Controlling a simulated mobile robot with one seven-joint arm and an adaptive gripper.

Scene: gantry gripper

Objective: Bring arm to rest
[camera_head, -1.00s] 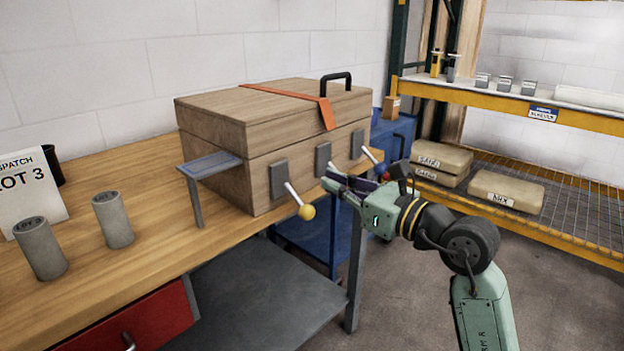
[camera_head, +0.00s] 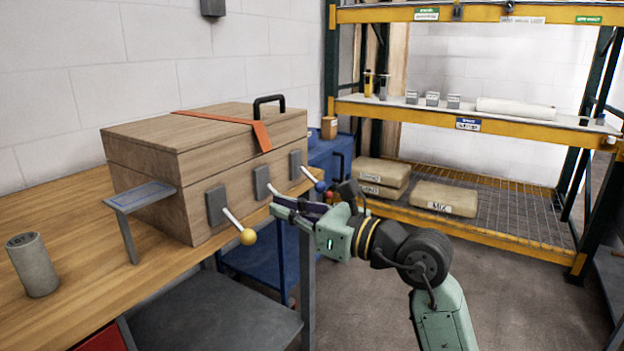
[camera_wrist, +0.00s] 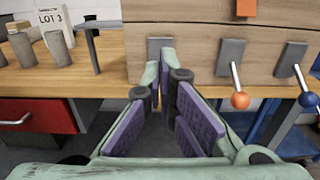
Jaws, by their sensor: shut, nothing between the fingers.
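My gripper (camera_head: 276,206) is shut and empty in front of the wooden chest (camera_head: 165,196), near the middle lever plate (camera_head: 262,182). In the wrist view its fingertips (camera_wrist: 162,60) meet in front of the left lever plate (camera_wrist: 160,44). The left lever has a yellow knob (camera_head: 248,236), visible in the head view; in the wrist view my fingers hide it. The middle lever's orange knob (camera_wrist: 240,100) and the right lever's blue knob (camera_wrist: 308,99) stand apart from my fingers. My arm reaches in from the lower right in the head view.
The chest stands on a wooden workbench (camera_head: 60,285) with grey cylinders (camera_head: 33,264) on it. A blue cart (camera_head: 252,255) is behind my gripper. A yellow-beamed rack (camera_head: 480,236) with labelled bags (camera_head: 444,198) stands at the right. Open floor (camera_head: 520,310) lies right of my arm.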

